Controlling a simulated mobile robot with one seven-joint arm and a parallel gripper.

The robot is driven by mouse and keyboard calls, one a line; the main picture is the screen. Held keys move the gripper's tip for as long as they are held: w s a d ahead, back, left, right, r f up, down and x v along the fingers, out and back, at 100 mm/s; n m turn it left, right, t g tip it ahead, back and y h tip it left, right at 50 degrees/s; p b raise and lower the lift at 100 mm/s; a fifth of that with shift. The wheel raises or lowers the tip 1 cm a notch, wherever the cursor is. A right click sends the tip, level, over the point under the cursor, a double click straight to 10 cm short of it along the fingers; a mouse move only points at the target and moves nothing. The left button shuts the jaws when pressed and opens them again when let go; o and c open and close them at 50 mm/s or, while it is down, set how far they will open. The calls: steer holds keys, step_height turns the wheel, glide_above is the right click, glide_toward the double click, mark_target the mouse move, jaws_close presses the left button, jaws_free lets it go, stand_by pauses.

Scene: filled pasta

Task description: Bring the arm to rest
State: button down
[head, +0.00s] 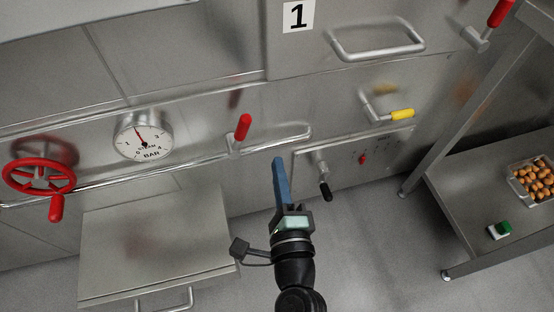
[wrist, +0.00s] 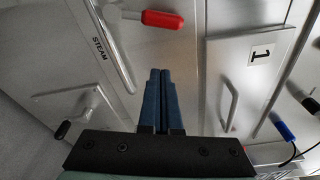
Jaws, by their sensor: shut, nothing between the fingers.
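My gripper (head: 278,160) shows in the head view at the lower middle, with its blue fingers pointing up in the picture. In the wrist view my gripper (wrist: 160,72) has its two blue fingers side by side, shut and empty. It is in front of the steel machine wall and holds nothing. In the head view a red-handled lever (head: 243,127) stands just left of and above the fingertips, apart from them as far as I can tell. A black-handled lever (head: 325,191) is to their right.
A red handwheel (head: 38,176) and a pressure gauge (head: 143,136) are on the left. A yellow-handled lever (head: 402,114) is at right. A steel table (head: 455,185) at far right bears a tray of brown items (head: 523,176) and a green button box (head: 500,231). Bare floor lies between.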

stand_by(0.5)
steer(key=w+a+r+n+t+y, duration=0.1)
steer(key=w+r+n+t, duration=0.15)
steer(key=r+n, duration=0.85)
steer(key=w+a+r+n+t+y, duration=0.1)
steer(key=w+a+r+n+t, duration=0.15)
steer(key=r, duration=1.65)
steer(key=s+d+r+n+t+h, duration=0.25)
steer(key=s+r, duration=0.25)
steer(key=r, duration=0.6)
steer(key=s+d+r+n+t+h, duration=0.25)
steer(key=s+r, duration=0.25)
steer(key=r, duration=0.5)
step_height(320, 180, up, 36)
steer(key=p, duration=3.6)
steer(key=shift+w+a+n, duration=0.15)
steer(key=shift+a+n, duration=0.05)
steer(key=shift+n, duration=0.25)
steer(key=c, duration=1.5)
jaws_free()
steer(key=shift+c, duration=0.2)
